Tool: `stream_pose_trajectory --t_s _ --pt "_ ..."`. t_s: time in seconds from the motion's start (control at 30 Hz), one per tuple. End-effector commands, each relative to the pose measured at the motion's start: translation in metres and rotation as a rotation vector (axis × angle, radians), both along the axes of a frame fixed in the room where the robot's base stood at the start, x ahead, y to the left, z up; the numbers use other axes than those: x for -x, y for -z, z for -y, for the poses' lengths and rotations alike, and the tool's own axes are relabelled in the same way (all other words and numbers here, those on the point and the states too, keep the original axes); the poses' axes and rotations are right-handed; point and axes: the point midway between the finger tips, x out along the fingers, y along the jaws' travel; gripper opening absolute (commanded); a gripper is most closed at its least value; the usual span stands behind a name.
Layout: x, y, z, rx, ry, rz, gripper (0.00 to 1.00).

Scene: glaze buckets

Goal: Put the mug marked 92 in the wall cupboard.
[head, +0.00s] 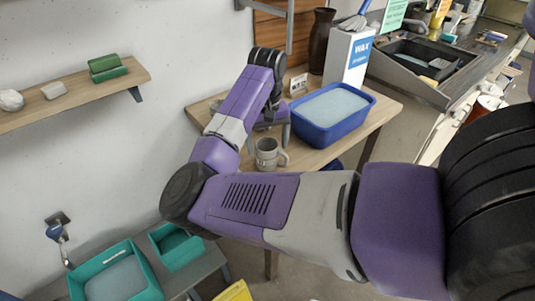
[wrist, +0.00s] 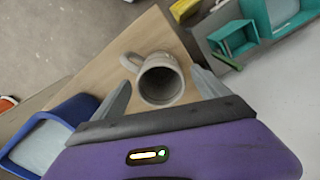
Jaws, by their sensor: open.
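A grey mug (head: 267,158) stands upright on the wooden table (head: 325,155) in the head view, its handle to the right. In the wrist view the same mug (wrist: 160,82) sits between the two fingers, its open rim facing the camera and its handle at upper left. My gripper (head: 268,138) is open over this mug, with a finger on either side; it also shows in the wrist view (wrist: 161,78). I see gaps between fingers and mug. A marking on the mug is too small to read. I cannot make out the wall cupboard for certain.
A blue tub (head: 322,125) stands right of the gripper, with a small white card (head: 298,84), a WAX box (head: 347,58) and a brown vase (head: 320,40) behind. A wall shelf (head: 75,95) is at left.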

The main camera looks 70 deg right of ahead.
Motion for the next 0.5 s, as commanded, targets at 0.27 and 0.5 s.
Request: stream_pose_trajectory --t_s 0.27,0.5 --pt "0.0 -0.053 0.0 0.001 0.002 0.002 0.85" --pt "0.0 -0.071 0.0 0.0 0.001 0.0 0.85"
